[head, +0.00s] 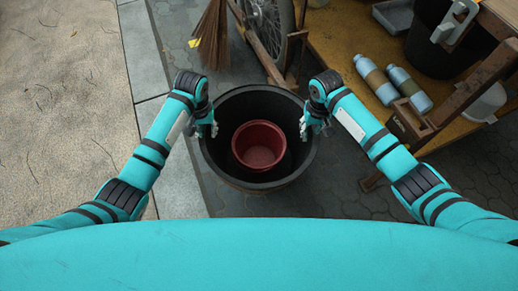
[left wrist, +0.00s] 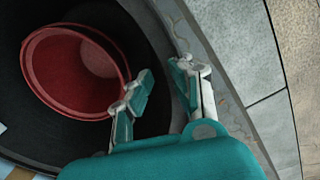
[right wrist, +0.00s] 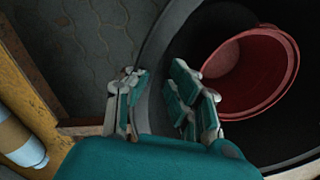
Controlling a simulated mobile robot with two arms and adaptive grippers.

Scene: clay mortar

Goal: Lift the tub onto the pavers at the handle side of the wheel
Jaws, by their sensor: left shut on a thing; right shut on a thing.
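The large black tub (head: 240,180) is in the middle of the head view, with a red bucket (head: 259,145) inside it. The tub's rim also shows in the left wrist view (left wrist: 165,45) and the right wrist view (right wrist: 165,35). My left gripper (head: 209,126) is shut on the left side of the rim, one finger inside and one outside. My right gripper (head: 308,127) is shut on the right side of the rim in the same way. The tub looks level; I cannot tell whether its base touches the grey pavers (head: 350,205), as its underside is hidden.
A spoked wheel (head: 268,22) and wooden beam stand just beyond the tub. A broom (head: 213,35) is beside them. At right, a wooden cart bed (head: 345,45) carries two bottles (head: 375,82) and a dark bucket (head: 425,50). A stone curb (head: 150,75) and sandy ground (head: 60,110) lie left.

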